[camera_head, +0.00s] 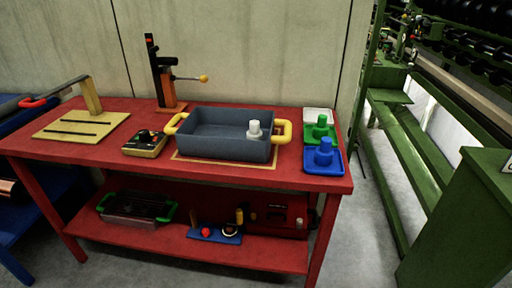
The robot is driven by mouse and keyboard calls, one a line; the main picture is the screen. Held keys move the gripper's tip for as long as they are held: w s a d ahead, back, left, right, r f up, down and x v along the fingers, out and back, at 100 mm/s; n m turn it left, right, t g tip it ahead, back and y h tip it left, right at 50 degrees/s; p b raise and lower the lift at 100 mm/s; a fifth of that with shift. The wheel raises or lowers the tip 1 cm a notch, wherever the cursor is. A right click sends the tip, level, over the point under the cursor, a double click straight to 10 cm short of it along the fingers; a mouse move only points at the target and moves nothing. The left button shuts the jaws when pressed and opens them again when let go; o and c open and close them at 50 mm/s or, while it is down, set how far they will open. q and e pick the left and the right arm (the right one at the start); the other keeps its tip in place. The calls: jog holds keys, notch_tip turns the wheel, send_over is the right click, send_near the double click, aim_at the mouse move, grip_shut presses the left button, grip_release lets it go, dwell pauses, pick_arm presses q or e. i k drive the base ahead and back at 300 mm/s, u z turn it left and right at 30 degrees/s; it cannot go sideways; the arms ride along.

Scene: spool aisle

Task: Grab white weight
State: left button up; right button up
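The white weight (254,130) is a small stepped cylinder with a narrower top. It stands upright inside the grey bin (220,149), near its right end, and its lower part is partly hidden by the bin's front wall. The bin has a yellow handle at each end and sits on the red table (90,152). Neither of my grippers is in view.
At the right of the table are an empty-looking white tray (308,114), a green weight (321,122) on a green tray and a blue weight (324,149) on a blue tray. A control box (145,144) and an orange-black stand (167,85) are left of the bin.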

aim_at(254, 133)
jog(key=k, duration=0.15)
jog(key=u, duration=1.5)
jog(key=i, duration=1.3)
jog(key=z, duration=1.6)
